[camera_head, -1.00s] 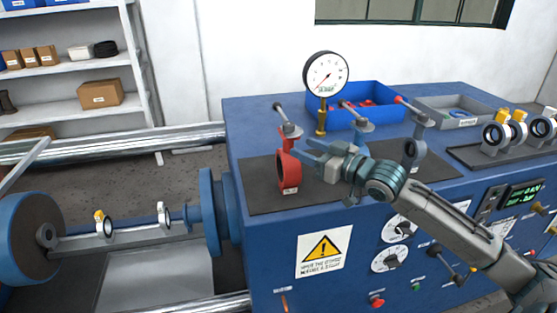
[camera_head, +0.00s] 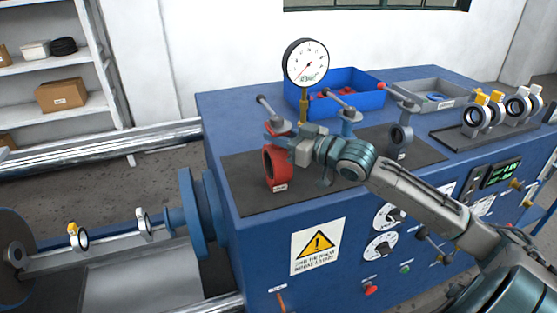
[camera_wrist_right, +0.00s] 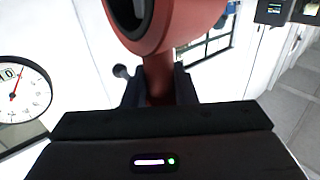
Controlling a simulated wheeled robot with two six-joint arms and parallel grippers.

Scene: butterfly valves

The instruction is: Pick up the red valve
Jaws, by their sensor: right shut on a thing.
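The red valve (camera_head: 275,165) stands upright on the dark mat (camera_head: 240,190) on the blue bench, its ring facing forward and its lever handle on top. My right gripper (camera_head: 285,140) is shut on the neck of the red valve, just above the ring. In the right wrist view the red valve (camera_wrist_right: 165,28) fills the top middle, with its neck between the fingers of my right gripper (camera_wrist_right: 160,85). Whether the valve's base still touches the mat is hard to tell. My left gripper is not in view.
A pressure gauge (camera_head: 306,64) stands close behind the red valve. A blue bin (camera_head: 365,100) and a grey tray (camera_head: 435,88) are behind. Several ring valves stand on a rack (camera_head: 465,140) at the right.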

